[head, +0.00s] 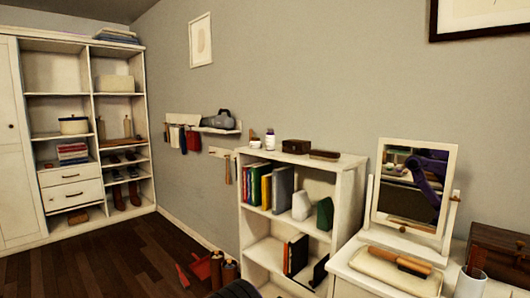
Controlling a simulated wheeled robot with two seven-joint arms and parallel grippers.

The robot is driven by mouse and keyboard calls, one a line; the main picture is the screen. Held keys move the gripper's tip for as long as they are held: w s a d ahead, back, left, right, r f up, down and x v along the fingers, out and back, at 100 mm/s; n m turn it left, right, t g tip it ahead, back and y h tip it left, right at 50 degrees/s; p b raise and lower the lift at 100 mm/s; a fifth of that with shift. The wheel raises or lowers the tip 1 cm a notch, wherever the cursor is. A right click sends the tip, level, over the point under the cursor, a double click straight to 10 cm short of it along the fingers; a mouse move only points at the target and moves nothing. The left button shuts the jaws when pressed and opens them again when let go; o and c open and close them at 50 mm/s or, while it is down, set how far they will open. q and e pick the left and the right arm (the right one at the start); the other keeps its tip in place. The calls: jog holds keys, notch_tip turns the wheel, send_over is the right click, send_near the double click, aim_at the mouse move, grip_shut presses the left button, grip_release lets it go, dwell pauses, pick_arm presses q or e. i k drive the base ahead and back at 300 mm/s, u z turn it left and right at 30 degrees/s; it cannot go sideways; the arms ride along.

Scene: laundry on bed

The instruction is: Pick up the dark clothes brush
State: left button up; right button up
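A small, flat, dark brown brush-like object (325,155) lies on top of the white bookcase (349,160), near its right end. It looks like the dark clothes brush, but it is too small to be sure. A lighter orange-brown brush (398,261) lies across a cream pad (385,275) on the white dressing table at the lower right. Neither of my grippers shows in the head view.
A dark brown box (296,146) and a white jar (270,143) stand left of the dark object. A tilting mirror (409,194) and a dark wooden chest (502,250) stand on the dressing table. Bare wooden floor (110,272) lies at the left.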

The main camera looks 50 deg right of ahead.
aim_at(316, 154)
jog(key=i, duration=1.35)
jog(key=z, duration=0.8)
jog(key=i, duration=0.8)
jog(key=z, duration=0.9)
